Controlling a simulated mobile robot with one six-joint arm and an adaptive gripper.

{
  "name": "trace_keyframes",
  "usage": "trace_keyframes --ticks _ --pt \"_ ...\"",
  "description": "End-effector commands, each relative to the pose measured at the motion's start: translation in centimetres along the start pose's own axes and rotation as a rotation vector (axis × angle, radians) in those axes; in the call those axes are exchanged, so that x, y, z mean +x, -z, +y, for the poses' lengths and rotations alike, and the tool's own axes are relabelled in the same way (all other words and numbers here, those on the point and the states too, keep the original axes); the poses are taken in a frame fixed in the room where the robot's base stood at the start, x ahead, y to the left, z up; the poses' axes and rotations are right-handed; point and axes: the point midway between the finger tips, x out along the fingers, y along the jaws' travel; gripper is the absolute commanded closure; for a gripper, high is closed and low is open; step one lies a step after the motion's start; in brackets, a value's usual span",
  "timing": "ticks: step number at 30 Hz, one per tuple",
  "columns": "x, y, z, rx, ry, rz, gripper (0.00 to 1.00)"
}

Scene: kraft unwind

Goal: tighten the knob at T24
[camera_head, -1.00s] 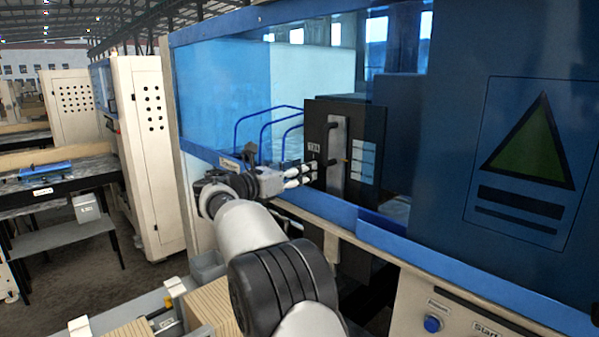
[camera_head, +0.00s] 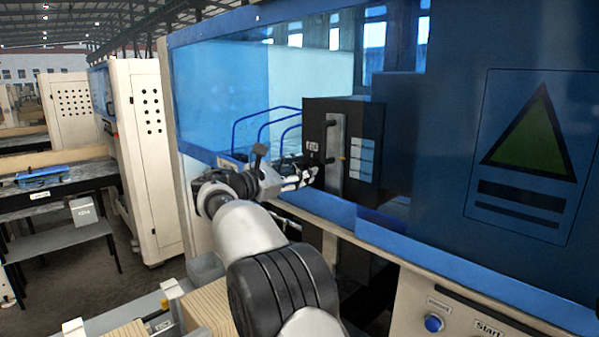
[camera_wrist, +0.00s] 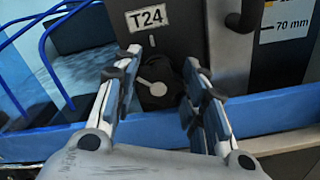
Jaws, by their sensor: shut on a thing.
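The T24 label (camera_wrist: 148,18) is on a dark panel in the wrist view, and it also shows in the head view (camera_head: 312,146). Below it is a round black knob (camera_wrist: 158,82) with a pale pointer mark across its face. My gripper (camera_wrist: 164,70) has one finger on each side of the knob and is shut on it. In the head view my gripper (camera_head: 312,173) reaches the dark box's left face, and the fingers hide the knob.
A vertical handle (camera_head: 335,155) stands on the dark box, right of my gripper. Blue curved tubes (camera_head: 265,125) are to the left. A blue rail (camera_wrist: 270,112) runs below the panel. A scale plate marked 70 mm (camera_wrist: 290,20) is at the right.

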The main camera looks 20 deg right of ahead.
Motion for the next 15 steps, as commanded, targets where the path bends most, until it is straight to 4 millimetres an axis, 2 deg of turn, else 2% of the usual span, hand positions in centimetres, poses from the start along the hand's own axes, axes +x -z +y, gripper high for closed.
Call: trace_keyframes --ticks 9,10,15 --pt "-0.12 0.06 0.02 0.000 0.000 0.002 0.85" --pt "-0.12 0.07 0.02 0.000 0.000 0.002 0.60" --pt "-0.09 0.05 0.01 -0.001 0.000 0.001 0.48"
